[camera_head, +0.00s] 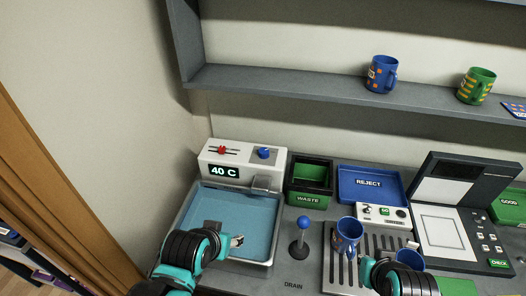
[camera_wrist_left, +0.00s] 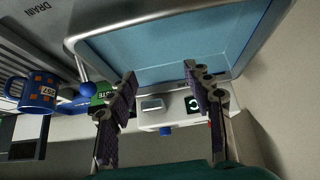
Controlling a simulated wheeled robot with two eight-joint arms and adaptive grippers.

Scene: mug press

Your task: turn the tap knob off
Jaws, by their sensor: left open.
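The white tap unit (camera_head: 245,155) stands behind the sink with a red knob (camera_head: 222,150), a blue knob (camera_head: 263,153) and a display reading 40 C (camera_head: 224,171). In the left wrist view the blue knob (camera_wrist_left: 166,131) and spout (camera_wrist_left: 152,105) show beyond the fingers. The sink (camera_head: 268,262) holds blue water (camera_head: 240,212). My left gripper (camera_head: 238,240) is over the sink, in front of the tap unit, open and empty; its spread fingers show in the left wrist view (camera_wrist_left: 163,88). My right gripper (camera_head: 367,268) is by the drain rack; its jaws are too small to tell.
A blue-ball lever (camera_head: 304,222) stands right of the sink. A blue mug (camera_head: 347,236) stands on the drain rack (camera_head: 342,272), another (camera_head: 410,258) beside my right gripper. A waste bin (camera_head: 308,198) and reject tray (camera_head: 371,183) are behind. A shelf (camera_head: 300,83) overhangs the counter.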

